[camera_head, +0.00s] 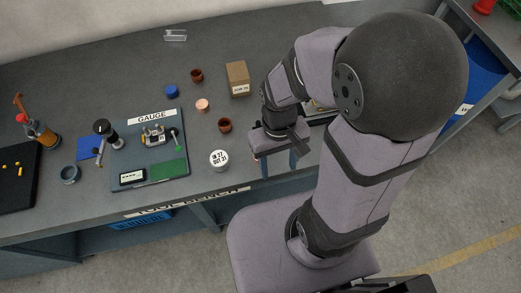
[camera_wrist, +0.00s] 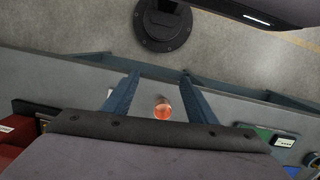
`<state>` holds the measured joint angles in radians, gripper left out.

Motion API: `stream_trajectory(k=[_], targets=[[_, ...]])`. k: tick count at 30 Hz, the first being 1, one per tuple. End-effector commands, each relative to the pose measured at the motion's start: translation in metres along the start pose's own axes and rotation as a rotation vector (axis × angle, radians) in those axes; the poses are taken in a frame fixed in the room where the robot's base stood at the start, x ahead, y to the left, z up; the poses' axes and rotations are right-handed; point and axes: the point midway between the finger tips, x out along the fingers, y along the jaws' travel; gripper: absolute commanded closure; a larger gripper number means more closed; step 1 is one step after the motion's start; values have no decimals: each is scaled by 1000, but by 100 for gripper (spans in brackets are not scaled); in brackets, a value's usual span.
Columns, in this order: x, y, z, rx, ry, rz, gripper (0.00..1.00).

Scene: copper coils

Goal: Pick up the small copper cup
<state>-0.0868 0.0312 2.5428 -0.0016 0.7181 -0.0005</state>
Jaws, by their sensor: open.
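In the head view, two small reddish-brown copper cups stand on the grey bench: a far cup (camera_head: 196,75) and a near cup (camera_head: 225,125). A paler, flat-looking copper piece (camera_head: 202,105) lies between them. My gripper (camera_head: 280,168) is to the right of the near cup, near the bench's front edge, fingers apart and empty. In the wrist view, an orange copper cup (camera_wrist: 163,111) shows between my open gripper fingers (camera_wrist: 155,75) in the picture, apart from both; I cannot tell which cup it is.
A gauge board (camera_head: 150,168) with a caliper-like tool lies left of the cups. A white round labelled container (camera_head: 218,160) stands near the front edge. A cardboard box (camera_head: 238,78) and a blue round piece (camera_head: 171,91) stand further back. Bare bench surrounds the cups.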

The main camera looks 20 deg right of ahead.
Motion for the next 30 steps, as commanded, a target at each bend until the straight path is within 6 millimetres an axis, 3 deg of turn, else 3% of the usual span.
stream_trajectory(k=[1, 5, 8, 9, 11, 14, 20, 30], targets=[[-7, -4, 4, -20, -41, 3, 48], [-2, -11, -4, -59, -76, 10, 48], [6, -15, -26, -87, -46, 10, 48], [8, -16, -45, -102, 5, 9, 48], [2, -17, -67, -123, 76, 9, 48], [0, -18, -82, -151, 133, 10, 48], [0, -18, -86, -176, 152, 12, 48], [19, -18, -88, -175, 148, 12, 48]])
